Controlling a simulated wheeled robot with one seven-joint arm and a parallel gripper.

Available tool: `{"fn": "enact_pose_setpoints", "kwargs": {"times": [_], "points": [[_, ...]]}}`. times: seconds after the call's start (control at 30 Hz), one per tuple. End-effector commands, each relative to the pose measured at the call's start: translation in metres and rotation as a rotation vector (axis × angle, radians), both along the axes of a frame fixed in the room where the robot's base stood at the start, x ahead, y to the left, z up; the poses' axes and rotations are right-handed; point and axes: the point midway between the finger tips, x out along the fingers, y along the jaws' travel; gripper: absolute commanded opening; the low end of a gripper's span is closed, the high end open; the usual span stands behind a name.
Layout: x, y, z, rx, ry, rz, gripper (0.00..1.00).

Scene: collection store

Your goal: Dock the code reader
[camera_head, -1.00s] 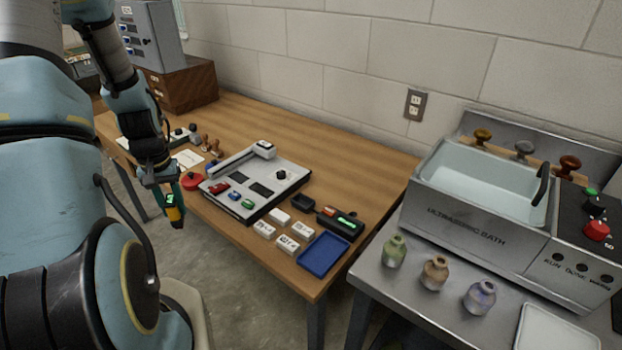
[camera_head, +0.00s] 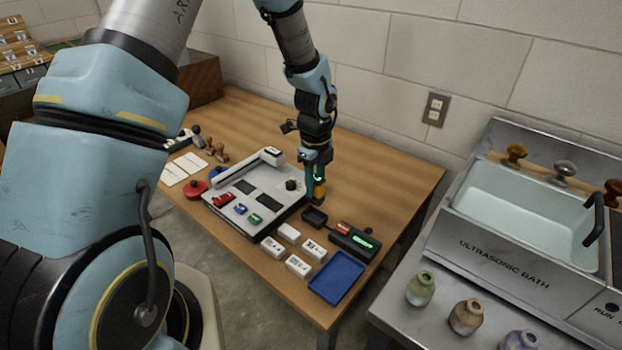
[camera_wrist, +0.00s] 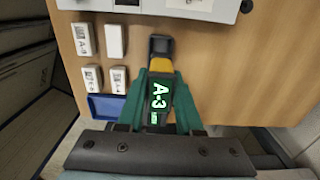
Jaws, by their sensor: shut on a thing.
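My gripper (camera_head: 318,176) is shut on the code reader (camera_head: 319,190), a dark handheld piece with a yellow band. In the wrist view the reader (camera_wrist: 158,98) lies between the green fingers, and its lit screen reads "A-3". It points down above the desk, just right of the grey-white machine. A small empty black holder (camera_head: 315,217), possibly the dock, sits just below and in front of it. A black unit (camera_head: 352,242) with a red part and a green light stands to its right. I cannot make out the holder behind the reader in the wrist view.
The grey-white machine (camera_head: 238,213) with a raised arm stands left of the gripper. Several white labelled blocks (camera_head: 298,266) and a blue tray (camera_head: 337,277) lie at the desk's front. The ultrasonic bath (camera_head: 500,250) and bottles stand right. Desk behind the gripper is clear.

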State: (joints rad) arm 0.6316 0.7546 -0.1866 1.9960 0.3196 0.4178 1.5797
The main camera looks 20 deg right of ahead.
Motion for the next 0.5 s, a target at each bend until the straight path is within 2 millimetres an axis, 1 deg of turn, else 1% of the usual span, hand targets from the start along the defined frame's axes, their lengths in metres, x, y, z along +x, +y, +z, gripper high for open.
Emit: {"fn": "enact_pose_setpoints", "kwargs": {"times": [0.17,0.5], "points": [[0.000,0.000,-0.012,-0.001,0.000,0.002,0.00],[0.001,0.001,-0.047,0.000,-0.001,0.006,0.00]]}}
